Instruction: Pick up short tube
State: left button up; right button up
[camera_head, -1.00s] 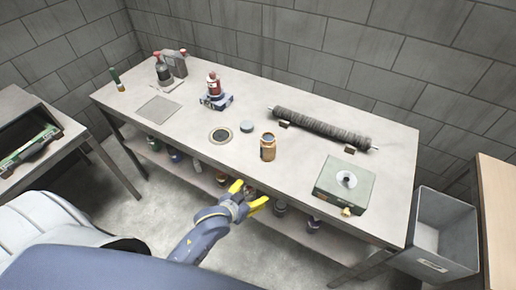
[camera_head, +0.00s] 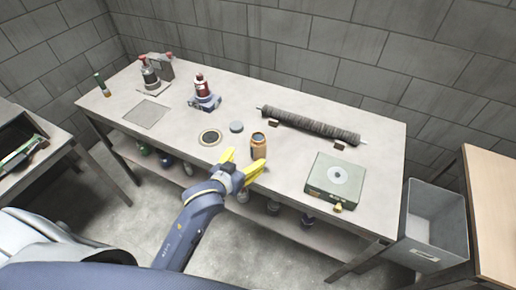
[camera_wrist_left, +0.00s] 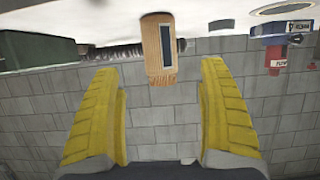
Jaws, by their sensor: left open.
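The short tube (camera_head: 258,146) is an upright orange-brown cylinder with a dark upper part, standing near the front edge of the workbench (camera_head: 215,118). In the left wrist view, which is upside down, the short tube (camera_wrist_left: 158,58) shows a wood-like surface with a dark rectangle on its side. My left gripper (camera_head: 243,165) has yellow fingers and is open and empty. It is just in front of the tube at the bench edge. In the wrist view the tube lies ahead, between the lines of the two fingers (camera_wrist_left: 161,110), and is not gripped.
A long dark mesh roll (camera_head: 312,124) rests on small supports behind the tube. A green-grey box (camera_head: 335,178) stands to the right. A round dark disc (camera_head: 209,137), a small lid (camera_head: 236,127) and a red bottle (camera_head: 200,85) are to the left. A grey bin (camera_head: 430,225) stands right of the bench.

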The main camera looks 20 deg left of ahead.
aim_at(255, 151)
pick_arm(q)
jog(key=shift+x, duration=5.15)
jog(key=shift+f, duration=0.1)
jog(key=c, duration=1.3)
